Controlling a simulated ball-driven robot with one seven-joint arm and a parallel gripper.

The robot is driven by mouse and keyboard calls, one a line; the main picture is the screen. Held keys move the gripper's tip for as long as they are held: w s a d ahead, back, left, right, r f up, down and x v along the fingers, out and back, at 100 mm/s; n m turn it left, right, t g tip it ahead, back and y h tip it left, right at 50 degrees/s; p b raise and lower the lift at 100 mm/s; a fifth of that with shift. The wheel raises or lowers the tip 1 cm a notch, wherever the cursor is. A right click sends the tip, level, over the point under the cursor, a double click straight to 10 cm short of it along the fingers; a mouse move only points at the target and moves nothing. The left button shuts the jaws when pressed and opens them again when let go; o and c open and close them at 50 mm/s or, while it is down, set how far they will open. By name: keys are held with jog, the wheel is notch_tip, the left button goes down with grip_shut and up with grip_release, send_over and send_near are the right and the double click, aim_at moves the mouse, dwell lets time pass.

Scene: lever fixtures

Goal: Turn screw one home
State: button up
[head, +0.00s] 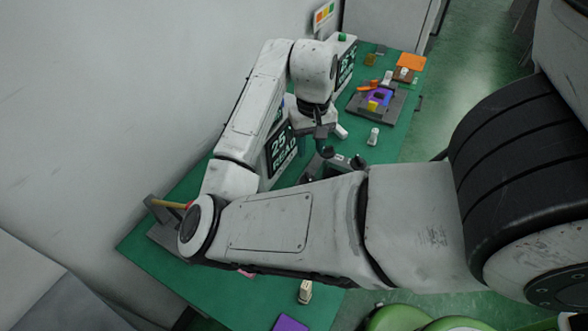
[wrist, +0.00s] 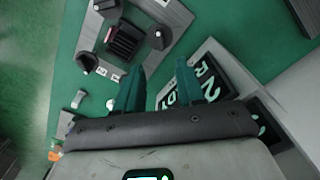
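My gripper (wrist: 166,72) shows at the bottom middle of the wrist view, its two dark teal fingers apart with nothing between them. Ahead of it, at the upper left, is a grey fixture plate (wrist: 170,15) with black knobs (wrist: 87,62), (wrist: 160,38) and a dark ribbed block (wrist: 123,40). Small white labels lie by the knobs, too small to read, so I cannot tell which is screw one. In the head view my gripper (head: 322,143) hangs above the bench near the dark knobs (head: 358,161). My forearm hides part of that fixture.
A black display panel (head: 281,148) reading "25 READ" stands left of my gripper. On the green bench (head: 390,150) are a white switch-like piece (head: 373,136), a grey plate with a purple part (head: 380,96) and an orange block (head: 411,62). A wall bounds the left.

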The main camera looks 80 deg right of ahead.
aim_at(309, 176)
notch_tip(309, 176, down, 10)
jog(key=b, duration=0.2)
jog(key=shift+f+b, duration=0.25)
jog(key=shift+b, duration=0.1)
grip_shut()
dwell(0.4)
